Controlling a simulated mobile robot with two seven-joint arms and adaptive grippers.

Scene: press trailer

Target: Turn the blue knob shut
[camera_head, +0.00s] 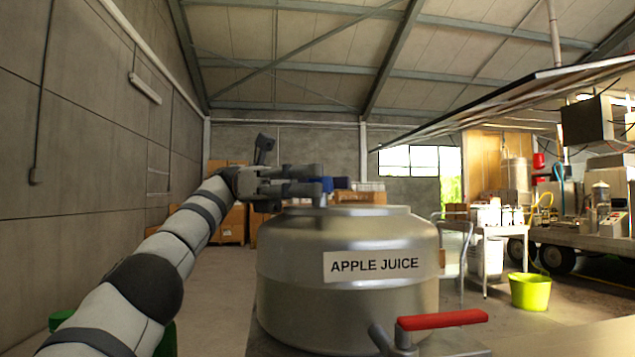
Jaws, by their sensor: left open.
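A blue knob (328,184) shows at the top of a big steel tank (290,265) labelled "APPLE JUICE". My left arm comes in from the lower left. My left gripper (318,181) is open above the left part of the tank's lid, its fingers pointing right. Its fingertips are at the knob's left side in the picture and partly cover it. I cannot tell whether they touch it or are around it. My right gripper is out of view.
A red-handled valve (442,320) stands in front of the tank at the lower right. Cardboard boxes (230,226) are stacked behind the tank. A trolley with bottles (495,215) and a lime bucket (530,291) are at the right. Open floor shows left of the tank.

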